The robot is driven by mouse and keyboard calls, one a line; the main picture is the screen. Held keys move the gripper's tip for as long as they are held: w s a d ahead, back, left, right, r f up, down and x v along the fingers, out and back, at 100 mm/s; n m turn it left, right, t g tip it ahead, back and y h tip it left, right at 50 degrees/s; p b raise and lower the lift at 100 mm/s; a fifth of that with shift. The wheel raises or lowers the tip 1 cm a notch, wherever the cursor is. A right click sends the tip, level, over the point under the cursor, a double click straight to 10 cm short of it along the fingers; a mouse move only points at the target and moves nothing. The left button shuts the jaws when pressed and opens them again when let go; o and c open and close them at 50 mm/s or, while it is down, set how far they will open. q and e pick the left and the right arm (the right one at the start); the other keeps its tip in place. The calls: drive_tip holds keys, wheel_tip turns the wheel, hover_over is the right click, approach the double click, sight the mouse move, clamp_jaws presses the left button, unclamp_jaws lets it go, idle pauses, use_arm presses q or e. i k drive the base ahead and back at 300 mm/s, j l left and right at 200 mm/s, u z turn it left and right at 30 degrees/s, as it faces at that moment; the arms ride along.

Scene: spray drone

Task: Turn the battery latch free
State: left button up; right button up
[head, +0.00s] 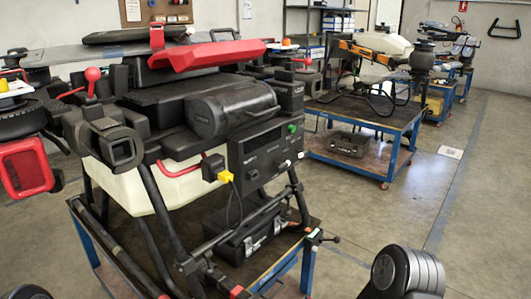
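The spray drone stands on a blue-framed cart (285,270) at the left and centre of the head view. A black rounded block with a grey plate, which may be the battery (235,108), sits on top at the front. A long red bar (205,56) lies tilted above the body, behind the block. A red ball-ended lever (92,75) stands up at the left. I cannot tell which part is the battery latch. Neither gripper is in view, and no gripper touches the drone where it shows.
A black case (250,238) lies on the cart under the drone. A second cart (375,150) with an orange and black machine stands behind to the right. Dark round parts of my arms show at the bottom corners. The floor (450,215) at the right is clear.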

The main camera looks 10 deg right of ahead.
sight(301, 154)
drive_tip(key=i+l, duration=0.15)
drive_tip(key=l, duration=0.35)
drive_tip(key=i+l, duration=0.15)
drive_tip(key=l, duration=0.3)
drive_tip(key=i+l, duration=0.2)
drive_tip(key=l, duration=0.3)
drive_tip(key=i+l, duration=0.15)
drive_tip(key=l, duration=0.3)
drive_tip(key=i+l, duration=0.15)
drive_tip(key=l, duration=0.35)
drive_tip(key=i+l, duration=0.15)
drive_tip(key=l, duration=0.3)
drive_tip(key=i+l, duration=0.15)
drive_tip(key=l, duration=0.35)
drive_tip(key=i+l+u, duration=0.1)
drive_tip(key=l, duration=0.35)
drive_tip(key=i, duration=0.05)
